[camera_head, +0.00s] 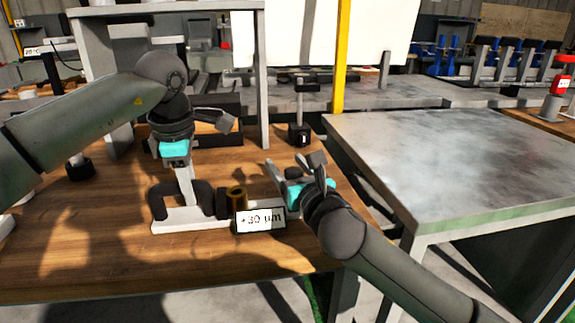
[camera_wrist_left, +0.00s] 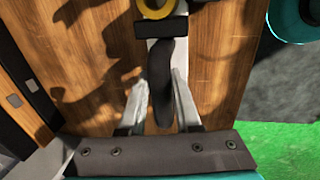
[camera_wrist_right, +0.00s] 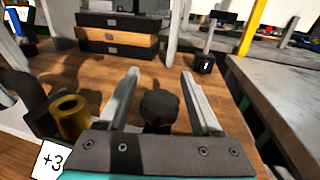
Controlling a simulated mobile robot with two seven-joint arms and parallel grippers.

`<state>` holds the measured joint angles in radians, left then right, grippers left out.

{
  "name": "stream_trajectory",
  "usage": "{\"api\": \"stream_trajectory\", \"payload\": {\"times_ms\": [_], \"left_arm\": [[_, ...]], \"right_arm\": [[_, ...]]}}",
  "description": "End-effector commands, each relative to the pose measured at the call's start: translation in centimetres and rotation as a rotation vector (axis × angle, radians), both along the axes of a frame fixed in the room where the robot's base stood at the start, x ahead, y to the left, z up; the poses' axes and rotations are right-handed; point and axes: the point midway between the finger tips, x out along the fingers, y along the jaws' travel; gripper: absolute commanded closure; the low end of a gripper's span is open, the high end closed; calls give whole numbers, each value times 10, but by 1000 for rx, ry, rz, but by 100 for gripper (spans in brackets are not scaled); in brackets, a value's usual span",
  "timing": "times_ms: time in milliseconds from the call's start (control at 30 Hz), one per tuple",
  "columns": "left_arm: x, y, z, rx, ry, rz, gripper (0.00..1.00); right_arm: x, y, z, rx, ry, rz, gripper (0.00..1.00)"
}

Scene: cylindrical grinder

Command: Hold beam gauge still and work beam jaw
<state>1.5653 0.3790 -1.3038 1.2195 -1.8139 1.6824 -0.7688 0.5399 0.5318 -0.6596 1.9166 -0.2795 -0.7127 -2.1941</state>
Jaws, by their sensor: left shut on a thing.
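The beam gauge has a white base (camera_head: 178,226), a black frame (camera_head: 159,201), a brass cylinder (camera_head: 237,198) and a "+30 um" label (camera_head: 260,219). It stands on the wooden bench. My left gripper (camera_head: 187,198) points down and is shut on the black frame at the gauge's left end. The left wrist view shows this black part (camera_wrist_left: 160,75) between the fingers. My right gripper (camera_head: 294,168) is open at the gauge's right side. In the right wrist view a dark rounded knob (camera_wrist_right: 159,106) lies between its spread fingers, with gaps on both sides. The head view largely hides this knob.
A drawer block (camera_wrist_right: 115,38) and a small black-based stand (camera_head: 299,132) are behind the gauge. A grey metal table (camera_head: 450,150) is to the right, across a gap. The bench's front left (camera_head: 80,260) is clear.

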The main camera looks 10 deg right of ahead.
Motion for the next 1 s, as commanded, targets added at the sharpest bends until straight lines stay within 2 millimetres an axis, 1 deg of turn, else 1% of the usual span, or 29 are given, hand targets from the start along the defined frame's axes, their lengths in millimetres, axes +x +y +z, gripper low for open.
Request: {"api": "stream_trajectory", "payload": {"times_ms": [33, 400, 467, 567, 600, 667, 833, 900, 1000], "left_arm": [[-1, -2, 0, -4, 1, -5, 100], [-1, -2, 0, -3, 1, -5, 100], [-1, -2, 0, -3, 1, -5, 100], [-1, -2, 0, -3, 1, -5, 100], [-1, -2, 0, -3, 1, -5, 100], [-1, -2, 0, -3, 1, -5, 100], [-1, -3, 0, -3, 0, -7, 100], [-1, -3, 0, -3, 0, -7, 100], [-1, -3, 0, -4, 0, -7, 100]], "right_arm": [[0, 0, 0, 0, 0, 0, 40], [0, 0, 0, 0, 0, 0, 82], [0, 0, 0, 0, 1, 0, 87], [0, 4, 0, 1, 1, 2, 87], [0, 9, -1, 3, 2, 3, 87], [0, 21, -1, 3, 2, 6, 87], [0, 60, 0, 4, 2, 8, 87], [0, 72, -1, 4, 3, 6, 87], [-1, 84, -1, 3, 3, 5, 87]]}}
